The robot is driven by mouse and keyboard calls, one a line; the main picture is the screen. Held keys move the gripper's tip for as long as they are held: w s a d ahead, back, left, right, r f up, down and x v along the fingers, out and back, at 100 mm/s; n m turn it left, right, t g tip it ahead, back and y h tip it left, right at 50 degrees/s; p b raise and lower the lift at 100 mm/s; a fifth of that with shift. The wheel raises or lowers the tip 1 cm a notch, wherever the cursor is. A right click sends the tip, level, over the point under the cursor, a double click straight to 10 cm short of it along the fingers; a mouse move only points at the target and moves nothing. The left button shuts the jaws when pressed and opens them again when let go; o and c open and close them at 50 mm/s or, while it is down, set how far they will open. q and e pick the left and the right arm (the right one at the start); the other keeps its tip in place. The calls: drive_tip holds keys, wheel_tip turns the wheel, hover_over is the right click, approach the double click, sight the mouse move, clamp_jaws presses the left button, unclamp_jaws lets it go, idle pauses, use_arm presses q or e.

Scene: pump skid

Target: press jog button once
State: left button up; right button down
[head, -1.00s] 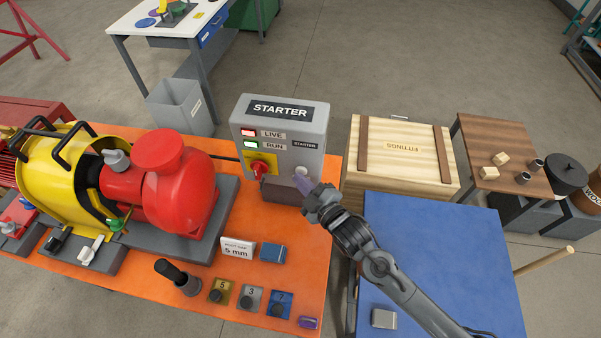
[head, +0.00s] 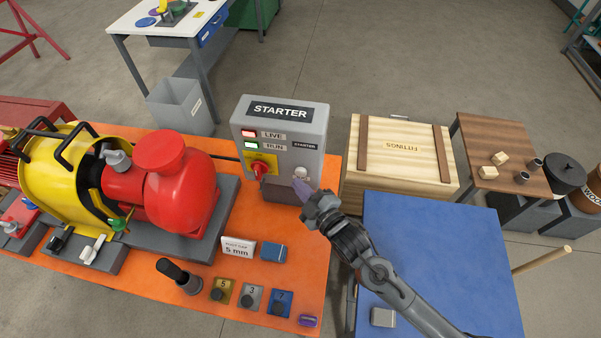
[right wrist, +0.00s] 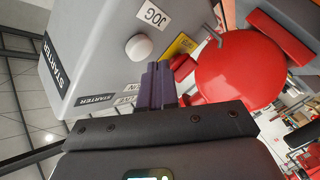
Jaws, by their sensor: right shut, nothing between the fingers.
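The grey starter box (head: 309,127) stands at the back right of the orange bench. Its white round jog button (head: 302,172) is low on the right of the front face, with a JOG label under it. The button also shows in the right wrist view (right wrist: 139,47), beside the JOG label (right wrist: 151,14). My right gripper (head: 299,186) is shut and empty, its purple fingers just in front of and below the button. In the right wrist view the fingers (right wrist: 158,82) appear apart from the button. My left gripper is not in view.
A yellow plate with a red rotary switch (head: 261,167) is left of the button. The LIVE lamp (head: 248,133) looks red and the RUN lamp (head: 250,146) pale green. A red pump (head: 178,190) stands left. A wooden fittings crate (head: 402,183) and blue table (head: 440,250) are right.

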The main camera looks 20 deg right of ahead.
drive_tip(key=shift+s+a+p, duration=0.5)
drive_tip(key=shift+s+a, duration=0.25)
drive_tip(key=shift+s, duration=0.3)
drive_tip(key=shift+s+a+p, duration=0.5)
drive_tip(key=shift+s+a, duration=0.2)
drive_tip(key=shift+s, duration=0.3)
drive_tip(key=s+d+f+m+g+h, duration=0.1)
drive_tip(key=s+d+f+m+g, duration=0.2)
drive_tip(key=s, duration=0.5)
drive_tip(key=s+d+f+m+g+h, duration=0.1)
drive_tip(key=s+d+f+m+g, duration=0.1)
drive_tip(key=s+m+g, duration=0.35)
drive_tip(key=s+d+f+m+g+h, duration=0.1)
drive_tip(key=s+d+f+m+g, duration=0.3)
drive_tip(key=s, duration=0.6)
wheel_tip(320, 180, up, 19)
drive_tip(key=a+n+p, duration=0.2)
drive_tip(key=p, duration=1.5)
drive_tip(key=shift+w+g+p, duration=0.3)
drive_tip(key=shift+w+g, duration=0.05)
drive_tip(key=shift+w, duration=0.05)
drive_tip(key=shift+a+n, duration=0.1)
drive_tip(key=shift+n, duration=0.15)
